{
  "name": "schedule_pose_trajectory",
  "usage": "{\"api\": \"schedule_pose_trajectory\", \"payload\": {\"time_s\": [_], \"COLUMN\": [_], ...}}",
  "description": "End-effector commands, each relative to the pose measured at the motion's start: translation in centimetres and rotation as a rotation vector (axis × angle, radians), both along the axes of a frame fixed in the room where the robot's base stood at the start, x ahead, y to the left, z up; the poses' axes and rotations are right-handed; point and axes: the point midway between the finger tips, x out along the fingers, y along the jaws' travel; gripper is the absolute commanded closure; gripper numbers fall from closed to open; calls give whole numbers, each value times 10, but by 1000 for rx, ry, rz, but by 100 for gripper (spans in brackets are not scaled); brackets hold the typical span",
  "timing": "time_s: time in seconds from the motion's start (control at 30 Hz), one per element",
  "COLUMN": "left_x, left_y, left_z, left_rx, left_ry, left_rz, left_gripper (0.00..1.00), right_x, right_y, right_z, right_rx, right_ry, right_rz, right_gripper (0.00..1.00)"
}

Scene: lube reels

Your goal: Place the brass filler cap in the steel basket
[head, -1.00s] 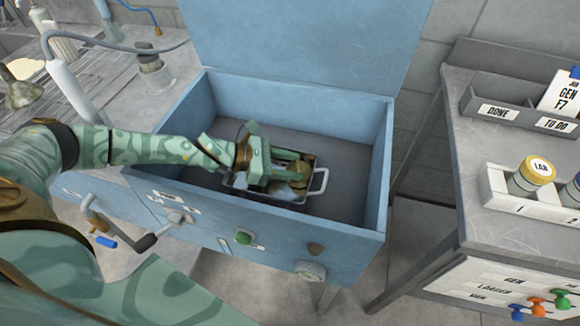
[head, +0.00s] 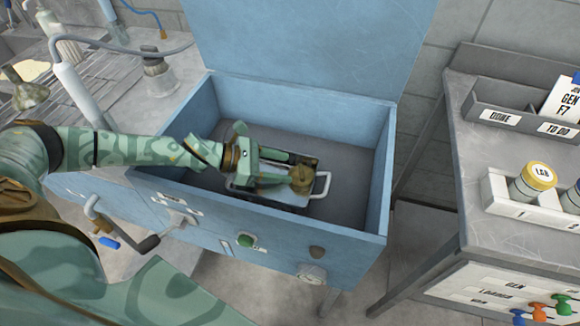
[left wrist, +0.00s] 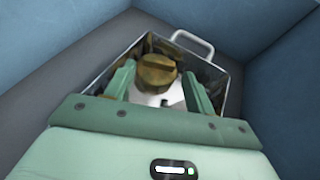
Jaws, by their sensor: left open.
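The brass filler cap (head: 302,181) is round and shows within the outline of the steel basket (head: 321,184). In the left wrist view the cap (left wrist: 155,73) shows between and just beyond my open fingertips. The basket (left wrist: 217,72) has metal walls and a wire handle, and stands on the floor of the blue chest. My left gripper (head: 298,169) is over the basket with its fingers apart on either side of the cap; it also shows in the left wrist view (left wrist: 160,88). I cannot tell whether a finger touches the cap. My right gripper is out of view.
The blue chest (head: 385,170) has its lid raised, and its walls surround the basket. The chest floor right of the basket is clear. A grey bench (head: 470,150) at the right holds a labelled tray and jars. A crank handle (head: 140,246) sticks out at the front left.

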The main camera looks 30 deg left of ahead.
Motion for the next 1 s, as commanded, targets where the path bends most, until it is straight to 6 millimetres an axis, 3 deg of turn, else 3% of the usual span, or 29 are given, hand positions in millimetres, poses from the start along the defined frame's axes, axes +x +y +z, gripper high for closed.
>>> {"api": "schedule_pose_trajectory", "payload": {"time_s": [0.23,0.67,1.0], "left_x": [-20,-22,-22], "left_y": [27,30,30], "left_z": [14,18,70], "left_rx": [1,0,0], "left_ry": [1,-2,-33], "left_rz": [0,-2,-1], "left_gripper": [46,46,46], "right_x": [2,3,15], "right_y": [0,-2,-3], "right_z": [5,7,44], "right_rx": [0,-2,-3], "right_ry": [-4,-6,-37], "right_rz": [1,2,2], "right_gripper": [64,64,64]}}
